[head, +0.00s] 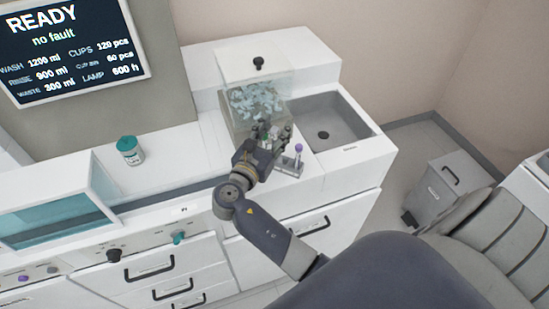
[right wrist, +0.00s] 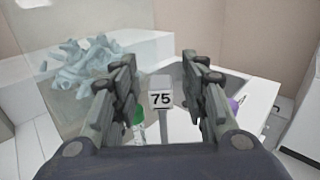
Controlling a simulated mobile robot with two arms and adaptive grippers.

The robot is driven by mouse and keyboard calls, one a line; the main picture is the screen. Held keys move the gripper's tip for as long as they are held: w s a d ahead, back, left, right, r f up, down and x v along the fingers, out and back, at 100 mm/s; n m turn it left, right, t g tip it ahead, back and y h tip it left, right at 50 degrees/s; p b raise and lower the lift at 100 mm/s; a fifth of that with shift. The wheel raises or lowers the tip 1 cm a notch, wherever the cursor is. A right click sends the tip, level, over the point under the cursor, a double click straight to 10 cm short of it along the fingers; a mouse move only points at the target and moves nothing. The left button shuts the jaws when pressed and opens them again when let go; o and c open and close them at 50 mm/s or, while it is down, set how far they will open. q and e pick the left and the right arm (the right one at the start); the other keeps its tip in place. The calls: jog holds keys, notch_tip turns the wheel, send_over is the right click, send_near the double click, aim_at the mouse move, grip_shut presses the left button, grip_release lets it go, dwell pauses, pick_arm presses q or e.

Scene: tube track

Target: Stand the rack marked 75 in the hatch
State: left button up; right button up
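The rack marked 75 (right wrist: 161,99) shows in the right wrist view as a pale upright post with a numbered block on top, between my fingers. In the head view the rack (head: 288,167) stands on the white counter, partly hidden by my right gripper (head: 268,135). A purple-capped tube (head: 299,149) and a green-capped tube (right wrist: 138,117) are at the rack. My right gripper (right wrist: 163,88) is open, one finger on each side of the numbered block, with gaps visible. I cannot tell for sure which opening is the hatch. My left gripper is not in view.
A clear bin of pale blue pieces (head: 235,105) stands just behind the gripper. A sink (head: 325,130) is to the right. A teal-lidded jar (head: 130,150) stands on the counter at left. A white box with a teal window (head: 50,218) is at far left.

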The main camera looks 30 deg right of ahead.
grip_shut()
jog(key=shift+r, duration=0.1)
